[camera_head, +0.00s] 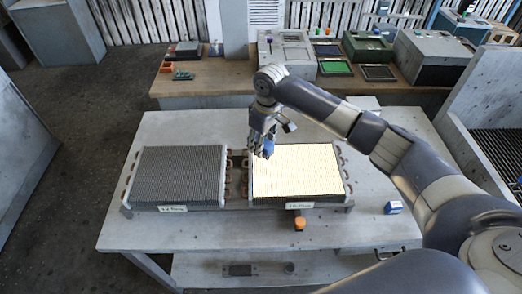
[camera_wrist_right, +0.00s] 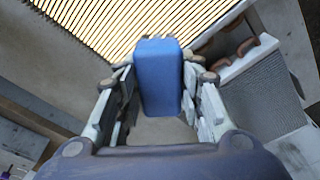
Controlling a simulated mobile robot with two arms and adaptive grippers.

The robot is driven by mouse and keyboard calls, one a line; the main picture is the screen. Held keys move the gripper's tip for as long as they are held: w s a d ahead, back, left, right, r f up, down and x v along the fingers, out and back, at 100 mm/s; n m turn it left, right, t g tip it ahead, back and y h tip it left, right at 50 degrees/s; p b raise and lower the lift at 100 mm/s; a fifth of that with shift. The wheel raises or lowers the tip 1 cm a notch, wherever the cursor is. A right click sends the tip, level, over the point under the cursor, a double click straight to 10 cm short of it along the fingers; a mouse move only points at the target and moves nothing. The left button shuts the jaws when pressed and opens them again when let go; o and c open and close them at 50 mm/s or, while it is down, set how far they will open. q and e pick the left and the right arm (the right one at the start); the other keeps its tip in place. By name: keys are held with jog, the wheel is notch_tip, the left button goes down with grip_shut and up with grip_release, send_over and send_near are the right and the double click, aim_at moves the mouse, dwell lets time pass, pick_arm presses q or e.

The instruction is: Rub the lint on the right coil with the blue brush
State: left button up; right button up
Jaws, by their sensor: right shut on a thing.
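The right coil (camera_head: 297,173) lies on the grey table, its finned face bright cream and yellowish. Its fins also show at the top of the right wrist view (camera_wrist_right: 130,18). I cannot make out separate lint on it. My right gripper (camera_head: 262,150) is over the coil's left far part, pointing down. It is shut on the blue brush (camera_wrist_right: 158,78), which sits between both fingers; a bit of its blue shows in the head view (camera_head: 268,146). My left gripper is not in view.
The dark left coil (camera_head: 178,174) lies beside the right one, with copper-coloured pipe bends between them. An orange-capped item (camera_head: 299,223) and a small blue and white box (camera_head: 393,207) are on the table (camera_head: 240,232) in front. A bench with machines stands behind.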

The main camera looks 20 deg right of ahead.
jog(key=shift+w+a+r, duration=0.1)
jog(key=shift+a+r, duration=0.05)
jog(key=shift+r, duration=0.45)
jog(key=shift+a+r, duration=0.1)
jog(key=shift+r, duration=0.65)
jog(key=shift+d, duration=0.1)
